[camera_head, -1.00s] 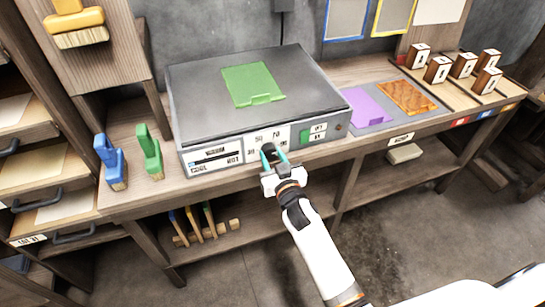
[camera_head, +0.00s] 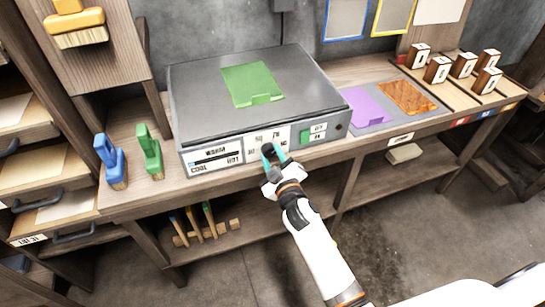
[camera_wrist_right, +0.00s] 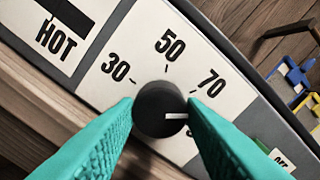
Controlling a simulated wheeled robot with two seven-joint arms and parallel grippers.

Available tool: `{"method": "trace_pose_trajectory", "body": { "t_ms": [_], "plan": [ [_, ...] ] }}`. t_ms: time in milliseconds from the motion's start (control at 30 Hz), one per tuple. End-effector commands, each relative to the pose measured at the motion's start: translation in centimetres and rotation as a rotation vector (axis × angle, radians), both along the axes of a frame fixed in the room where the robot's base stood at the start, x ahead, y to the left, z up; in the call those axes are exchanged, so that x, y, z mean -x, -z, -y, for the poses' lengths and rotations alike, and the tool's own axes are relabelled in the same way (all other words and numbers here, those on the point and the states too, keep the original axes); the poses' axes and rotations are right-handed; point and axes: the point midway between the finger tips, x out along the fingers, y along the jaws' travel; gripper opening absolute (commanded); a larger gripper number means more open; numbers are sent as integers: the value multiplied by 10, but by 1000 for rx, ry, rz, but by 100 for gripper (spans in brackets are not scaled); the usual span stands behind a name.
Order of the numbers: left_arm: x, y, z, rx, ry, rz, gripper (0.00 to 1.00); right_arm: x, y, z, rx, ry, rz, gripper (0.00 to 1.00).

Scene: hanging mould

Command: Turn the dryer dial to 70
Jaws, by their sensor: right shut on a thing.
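The dryer (camera_head: 232,140) is a grey box on the bench with a white front panel. Its dial (camera_wrist_right: 158,110) is a round black knob with a white pointer line. In the right wrist view the pointer faces right, a little past the 70 mark (camera_wrist_right: 209,82), toward a label mostly hidden by a finger. The 30 and 50 labels are clear. My right gripper (camera_head: 271,158) is at the panel, its teal fingers on both sides of the dial, shut on it. The dial (camera_head: 266,148) is partly hidden in the head view. My left gripper is not in view.
A green plate (camera_head: 252,84) lies on the dryer top. A green button (camera_head: 306,136) sits right of the dial. Blue (camera_head: 110,160) and green (camera_head: 149,152) brushes stand at the left. Purple (camera_head: 367,105) and orange sheets lie at the right.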

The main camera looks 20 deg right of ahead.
Motion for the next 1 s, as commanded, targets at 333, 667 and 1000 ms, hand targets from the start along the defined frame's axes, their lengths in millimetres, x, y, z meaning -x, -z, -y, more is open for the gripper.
{"method": "trace_pose_trajectory", "body": {
  "t_ms": [333, 667, 1000],
  "plan": [
    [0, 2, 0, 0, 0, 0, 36, 0, 1, 0, 242, 0, 7, 14],
    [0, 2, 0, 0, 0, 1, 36, 0, 1, 0, 342, -1, 11, 14],
    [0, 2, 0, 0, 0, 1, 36, 0, 1, 0, 354, -1, 11, 14]
  ]
}}
